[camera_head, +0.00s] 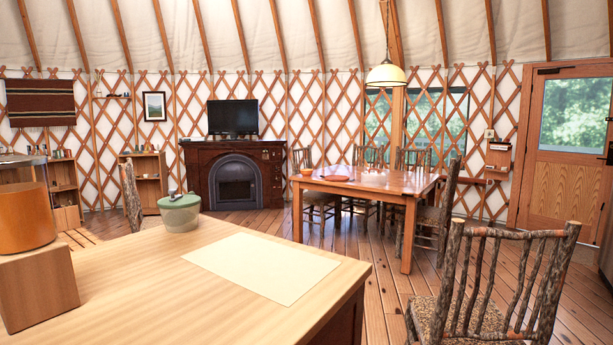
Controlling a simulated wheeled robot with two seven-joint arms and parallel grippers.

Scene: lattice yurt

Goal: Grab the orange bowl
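A small orange bowl (306,171) appears to stand on the far dining table (395,188), near its left end. It is small in the picture, so its inside cannot be made out. A flat red-orange plate (335,178) lies beside it to the right. Much closer, at the left edge, a large round orange object (24,219) with a flat-looking top rests on a brown wooden block (38,288); I cannot tell whether it is a bowl. Neither of my grippers is in view.
The near wooden table (150,262) holds a lidded green-and-white pot (180,212) and a pale mat (262,267). A chair (505,285) stands at the right front; more chairs surround the dining table. Plank floor (385,285) shows between the tables.

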